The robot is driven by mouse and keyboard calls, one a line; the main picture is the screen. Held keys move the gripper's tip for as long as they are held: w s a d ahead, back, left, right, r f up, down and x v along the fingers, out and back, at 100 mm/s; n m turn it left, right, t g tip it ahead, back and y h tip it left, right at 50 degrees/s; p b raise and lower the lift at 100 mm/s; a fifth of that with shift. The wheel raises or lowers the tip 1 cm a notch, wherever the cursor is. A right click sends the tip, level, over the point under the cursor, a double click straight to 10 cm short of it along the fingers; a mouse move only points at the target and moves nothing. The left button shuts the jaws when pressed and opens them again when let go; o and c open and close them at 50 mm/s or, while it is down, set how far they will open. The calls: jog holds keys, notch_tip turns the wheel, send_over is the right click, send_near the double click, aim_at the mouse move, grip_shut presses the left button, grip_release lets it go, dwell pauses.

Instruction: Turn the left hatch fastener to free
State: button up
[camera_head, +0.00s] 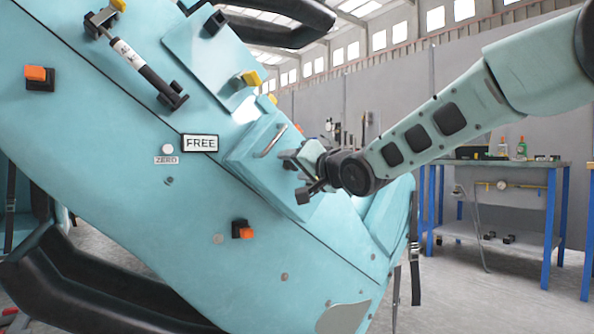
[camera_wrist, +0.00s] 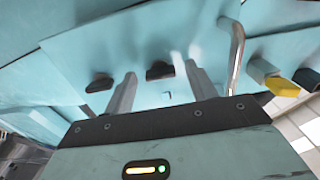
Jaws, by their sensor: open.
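The teal hatch (camera_head: 255,160) with a bright bar handle (camera_head: 268,140) is on the tilted train body. The handle also shows at the right of the wrist view (camera_wrist: 236,52). Two dark fasteners sit on the hatch face in the wrist view: one (camera_wrist: 160,71) between my fingers, the other (camera_wrist: 100,83) outside the left finger. I cannot tell which one is the left hatch fastener. My gripper (camera_wrist: 160,85) is open and faces the hatch, with the fingers either side of the nearer-centre fastener; contact is not clear. In the head view my gripper (camera_head: 298,174) is at the hatch's right part, hiding some of it.
A yellow tab (camera_head: 250,78) stands above; an orange one (camera_head: 242,230) sits below. A workbench (camera_head: 500,164) stands at the right, apart from the train.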

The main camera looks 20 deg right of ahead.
jog(key=c, duration=1)
jog(key=shift+n, duration=0.3)
jog(key=n, duration=0.3)
jog(key=shift+n, duration=0.3)
jog(key=n+b, duration=0.1)
jog(key=n, duration=0.3)
jog(key=shift+n, duration=0.3)
jog(key=n+b, duration=0.2)
jog(key=n, duration=0.3)
jog(key=shift+f, duration=0.1)
jog(key=shift+n+b, duration=0.7)
jog(key=shift+n, duration=1.3)
